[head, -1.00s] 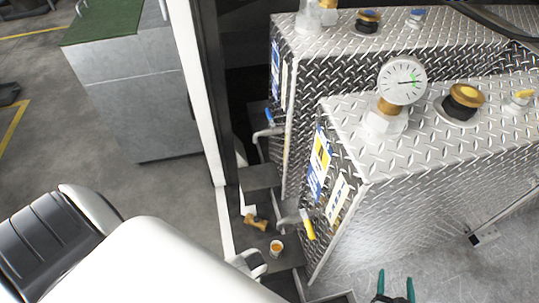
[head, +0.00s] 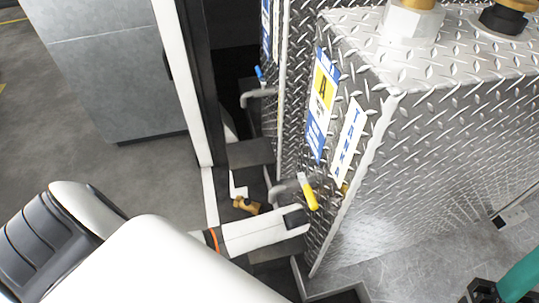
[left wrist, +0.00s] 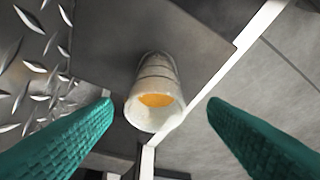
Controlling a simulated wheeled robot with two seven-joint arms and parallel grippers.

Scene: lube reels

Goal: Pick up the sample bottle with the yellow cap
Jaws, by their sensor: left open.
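In the left wrist view a pale, whitish cylindrical container (left wrist: 155,100) with yellow-orange at its near end stands on a dark grey surface. I cannot tell whether the yellow-orange is a cap or the contents. My left gripper (left wrist: 158,110) is open, with one teal finger on each side of the container and visible gaps to it. In the head view the left arm's white end (head: 262,233) covers the container's place, and the left fingers are hidden. My right gripper (head: 505,288) shows only partly at the bottom right, with one teal finger.
A diamond-plate tank (head: 425,150) stands just right of the left gripper. A valve with a yellow handle (head: 308,192) sticks out close to the arm's end. A brass fitting (head: 246,205) lies beside it.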

